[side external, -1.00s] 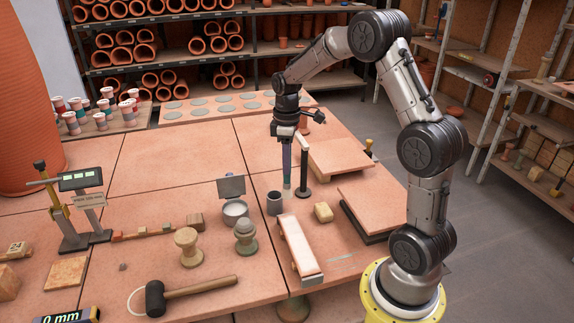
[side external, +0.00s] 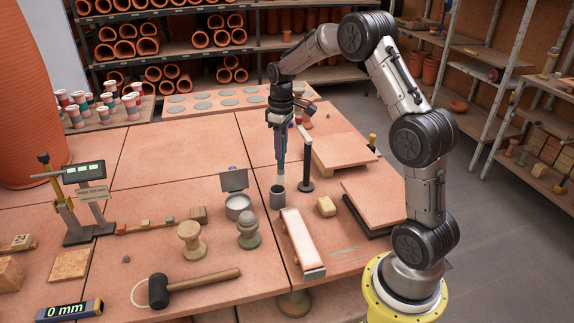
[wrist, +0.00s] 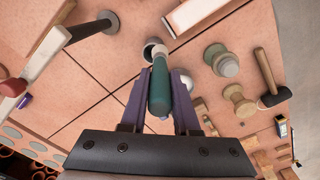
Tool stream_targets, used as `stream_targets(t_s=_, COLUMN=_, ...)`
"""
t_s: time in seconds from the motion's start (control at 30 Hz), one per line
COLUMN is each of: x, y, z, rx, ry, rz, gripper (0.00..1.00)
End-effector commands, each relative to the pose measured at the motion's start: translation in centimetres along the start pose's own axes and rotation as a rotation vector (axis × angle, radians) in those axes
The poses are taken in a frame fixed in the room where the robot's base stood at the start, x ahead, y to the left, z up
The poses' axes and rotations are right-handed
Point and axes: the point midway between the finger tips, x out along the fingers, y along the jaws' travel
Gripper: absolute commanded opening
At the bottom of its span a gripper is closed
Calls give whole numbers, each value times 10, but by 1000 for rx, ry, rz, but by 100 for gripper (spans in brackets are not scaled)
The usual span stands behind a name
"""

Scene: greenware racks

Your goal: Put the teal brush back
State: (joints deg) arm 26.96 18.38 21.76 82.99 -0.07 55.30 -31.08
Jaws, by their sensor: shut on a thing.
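My gripper (wrist: 160,100) is shut on the teal brush (wrist: 160,88), with its purple fingers on either side of the handle. In the side external view the teal brush (side external: 281,158) hangs nearly upright below my gripper (side external: 280,146), pale end down. A small grey cup (side external: 277,198) stands on the table directly under the brush. The brush's lower end is at or just above the cup's mouth; I cannot tell if it is inside. In the wrist view the cup's mouth (wrist: 153,48) lies just beyond the brush, which partly covers it.
A dark post on a round base (side external: 306,185) stands close to the right of the cup. A metal bowl (side external: 238,206) is to the left. Raised boards (side external: 375,205) lie at right.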

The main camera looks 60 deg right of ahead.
Motion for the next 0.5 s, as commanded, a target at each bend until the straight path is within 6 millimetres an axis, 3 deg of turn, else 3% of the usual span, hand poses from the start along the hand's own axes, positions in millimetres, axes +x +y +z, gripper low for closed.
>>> stream_targets(t_s=0.2, x=23, y=17, z=-23, rx=76, ry=-10, rz=-6, gripper=0)
stream_targets(t_s=0.5, x=45, y=17, z=-22, rx=74, ry=-26, rz=-15, gripper=0)
